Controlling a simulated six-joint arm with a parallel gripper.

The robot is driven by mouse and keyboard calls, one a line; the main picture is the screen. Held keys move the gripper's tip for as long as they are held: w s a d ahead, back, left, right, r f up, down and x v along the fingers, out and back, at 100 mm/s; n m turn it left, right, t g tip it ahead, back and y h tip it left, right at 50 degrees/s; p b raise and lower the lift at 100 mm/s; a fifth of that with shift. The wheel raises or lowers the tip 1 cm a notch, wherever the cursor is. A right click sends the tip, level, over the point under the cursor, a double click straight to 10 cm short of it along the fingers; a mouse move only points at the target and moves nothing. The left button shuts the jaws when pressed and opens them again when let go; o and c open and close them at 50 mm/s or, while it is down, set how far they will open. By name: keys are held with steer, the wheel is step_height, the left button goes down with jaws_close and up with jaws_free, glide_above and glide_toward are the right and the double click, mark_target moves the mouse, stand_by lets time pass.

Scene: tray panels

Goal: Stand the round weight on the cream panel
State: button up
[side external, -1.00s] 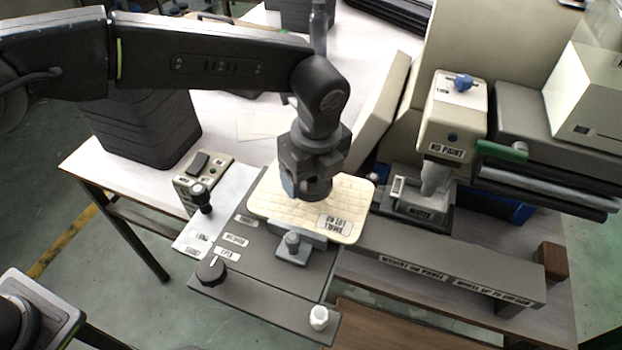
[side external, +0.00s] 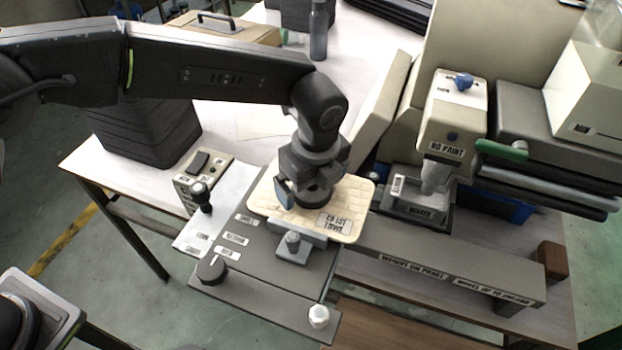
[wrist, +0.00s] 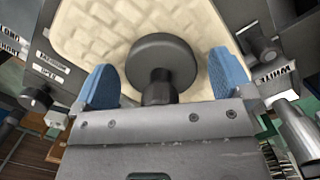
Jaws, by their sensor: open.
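The cream panel (side external: 355,192) lies flat on the fixture, its face a pattern of raised blocks; it fills the upper wrist view (wrist: 90,35). The round weight (side external: 316,198) is a dark disc with a short stem. It is on the cream panel below my gripper (side external: 303,194). In the wrist view, the weight (wrist: 162,58) sits between my blue fingertips (wrist: 165,82), stem towards me, with a visible gap on each side. My gripper is open around the weight. In the side view my wrist partly hides the weight.
A clamp (side external: 292,246) stands at the panel's front edge. A stamping head (side external: 450,125) with a green handle is to the right. A switch box (side external: 205,175) with a black knob stands left. A grey rail (side external: 440,265) runs along the front right.

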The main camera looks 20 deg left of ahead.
steer(key=shift+r, duration=0.15)
steer(key=r, duration=0.8)
steer(key=d+r, duration=0.1)
steer(key=r, duration=0.3)
steer(key=shift+s+d, duration=0.1)
steer(key=shift+s, duration=0.3)
steer(key=s+a+r+n+t, duration=0.1)
steer(key=s+a+r+n, duration=0.1)
steer(key=a+r+n, duration=0.3)
steer(key=s+a+r+n+h, duration=0.1)
steer(key=a+n, duration=0.1)
steer(key=a, duration=0.5)
steer(key=s+a+r+n+t, duration=0.1)
steer(key=s+a+r+n, duration=0.1)
steer(key=a+n, duration=0.3)
steer(key=s+a+f+n+t, duration=0.1)
steer(key=s+a+f+n, duration=0.1)
steer(key=s+a+n, duration=0.4)
steer(key=s+a+f+n+t, duration=0.1)
steer(key=s+a+f+n, duration=0.2)
steer(key=s+a+n, duration=0.3)
steer(key=s+a, duration=0.2)
steer(key=s, duration=0.1)
steer(key=shift+f+n+t, duration=0.3)
steer(key=shift+f+t, duration=0.05)
steer(key=shift+t, duration=0.05)
